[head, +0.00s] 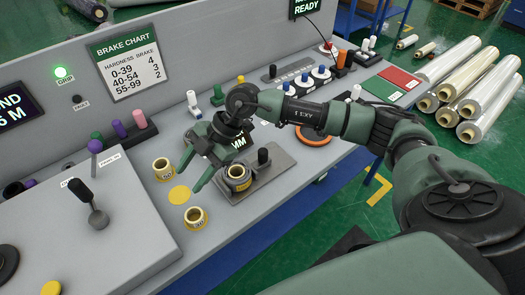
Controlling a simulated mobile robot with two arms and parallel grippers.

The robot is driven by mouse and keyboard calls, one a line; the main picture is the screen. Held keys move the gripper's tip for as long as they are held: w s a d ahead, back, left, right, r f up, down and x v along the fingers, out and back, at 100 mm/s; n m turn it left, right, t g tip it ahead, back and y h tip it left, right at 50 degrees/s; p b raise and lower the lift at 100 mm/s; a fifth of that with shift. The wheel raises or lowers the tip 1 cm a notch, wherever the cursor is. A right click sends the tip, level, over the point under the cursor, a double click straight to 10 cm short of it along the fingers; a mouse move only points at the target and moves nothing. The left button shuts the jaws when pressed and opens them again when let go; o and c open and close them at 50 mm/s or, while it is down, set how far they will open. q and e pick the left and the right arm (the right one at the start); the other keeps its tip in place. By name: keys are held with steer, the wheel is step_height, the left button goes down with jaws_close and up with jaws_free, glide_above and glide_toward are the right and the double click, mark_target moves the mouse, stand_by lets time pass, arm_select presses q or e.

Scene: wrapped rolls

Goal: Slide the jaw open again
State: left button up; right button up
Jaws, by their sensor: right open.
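A grey measuring fixture (284,164) with a black knob (263,155) on a sliding block stands on the bench, beside a display reading "MM" (239,142). A small yellow-banded roll (238,180) sits at the fixture's left end, close to the block; I cannot tell whether the jaw touches it. My right gripper (190,179) is open and empty, its fingers pointing left and down above the bench, left of that roll. The gripper and wrist hide part of the display and the fixture's back. My left gripper is not in view.
Two more small rolls (162,169) (195,218) stand near a yellow disc (179,193). A lever (97,216) rises from the left console. Coloured pegs and an orange ring (314,136) are on the bench. Large wrapped rolls (476,89) lie on the floor at right.

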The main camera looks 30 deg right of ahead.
mark_target(263, 151)
steer(key=d+m+h, duration=0.1)
steer(key=d, duration=0.3)
steer(key=w+d+m+h, duration=0.1)
steer(key=d+h, duration=0.1)
steer(key=d, duration=0.3)
steer(key=w+d+f+h, duration=0.1)
steer(key=d+h, duration=0.1)
steer(key=d, duration=0.3)
steer(key=shift+d+m, duration=0.2)
steer(key=shift+m, duration=0.2)
steer(key=d+h, duration=0.1)
steer(key=d, duration=0.1)
steer(key=d+m+h, duration=0.1)
steer(key=d, duration=0.2)
steer(key=d+r+m+g+h, duration=0.1)
steer(key=d, duration=0.1)
steer(key=shift+s+d, duration=0.25)
steer(key=shift+d, duration=0.15)
step_height(263, 151, down, 7)
steer(key=shift+r+p, duration=0.1)
steer(key=shift+p, duration=0.9)
steer(key=shift+a+f, duration=0.1)
steer(key=shift+f, duration=0.35)
jaws_close()
